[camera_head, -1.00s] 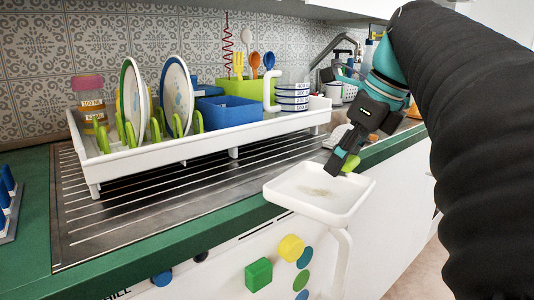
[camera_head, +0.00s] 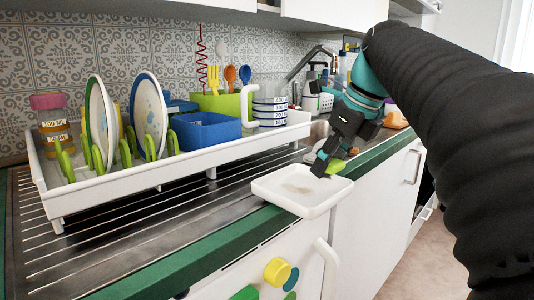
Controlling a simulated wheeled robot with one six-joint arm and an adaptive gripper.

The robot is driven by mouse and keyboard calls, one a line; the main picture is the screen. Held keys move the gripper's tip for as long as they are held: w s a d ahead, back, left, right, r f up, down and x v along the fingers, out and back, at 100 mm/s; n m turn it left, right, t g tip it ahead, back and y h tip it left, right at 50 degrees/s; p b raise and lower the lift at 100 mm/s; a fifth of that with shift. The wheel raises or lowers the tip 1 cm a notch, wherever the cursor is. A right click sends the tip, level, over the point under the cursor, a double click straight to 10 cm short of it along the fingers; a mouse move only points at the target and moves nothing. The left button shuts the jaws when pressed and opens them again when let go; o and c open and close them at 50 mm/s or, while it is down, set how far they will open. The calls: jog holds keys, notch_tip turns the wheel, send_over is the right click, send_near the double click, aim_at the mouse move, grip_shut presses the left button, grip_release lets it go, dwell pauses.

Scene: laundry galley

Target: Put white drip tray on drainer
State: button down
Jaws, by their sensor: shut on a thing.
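The white drip tray (camera_head: 285,201) is a shallow square tray with a faint stain on its floor. My gripper (camera_head: 322,170) is shut on its far right rim, and the tray is roughly level. In the picture it overlaps the green counter edge in front of the ribbed steel drainer (camera_head: 150,222); I cannot tell whether it touches the counter. A white dish rack (camera_head: 190,160) stands on short legs over the drainer's back part. A light green piece shows beside my fingertips.
The rack holds plates (camera_head: 150,115), a blue bin (camera_head: 207,132), a green utensil holder (camera_head: 228,103) and stacked measuring cups (camera_head: 270,110). The drainer's front strip is bare. Cupboard handles (camera_head: 328,265) stick out below the counter. A sink tap (camera_head: 310,60) stands behind.

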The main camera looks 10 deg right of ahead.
jog(key=w+a, duration=0.1)
jog(key=w, duration=0.1)
jog(key=w+a, duration=0.4)
jog(key=shift+w+p, duration=0.25)
jog(key=shift+p, duration=0.05)
jog(key=shift+w+a+f, duration=0.1)
jog(key=shift+w+f, duration=0.05)
jog(key=shift+f, duration=0.2)
jog(key=shift+c, duration=2)
grip_release()
jog(key=shift+f, duration=0.1)
jog(key=p+v, duration=0.1)
jog(key=v, duration=1.1)
